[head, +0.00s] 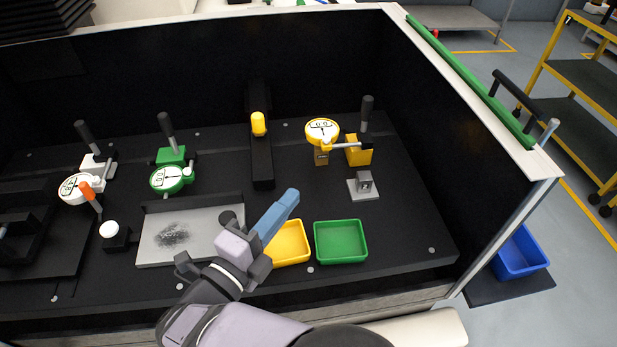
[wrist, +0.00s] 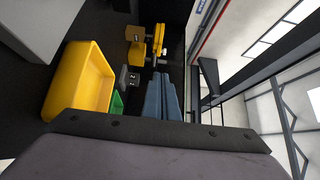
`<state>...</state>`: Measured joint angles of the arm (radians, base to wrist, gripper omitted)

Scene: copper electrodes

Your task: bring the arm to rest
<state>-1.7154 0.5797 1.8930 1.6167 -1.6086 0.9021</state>
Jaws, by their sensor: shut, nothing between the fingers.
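My gripper (head: 290,196) hangs above the front of the black work surface, its blue fingers pointing up and to the right in the head view. The fingers are together with nothing between them. In the wrist view the blue fingers (wrist: 163,84) also show closed and empty. The gripper overlaps the left part of the yellow tray (head: 291,243) in the head view. My arm comes in from the bottom edge. No copper electrode can be made out in either view.
A green tray (head: 341,241) stands right of the yellow one. A grey plate (head: 200,219) with a dark smudge lies to the left. White (head: 75,188), green (head: 166,178) and yellow (head: 322,131) dial gauges stand behind. A black wall encloses the back and right.

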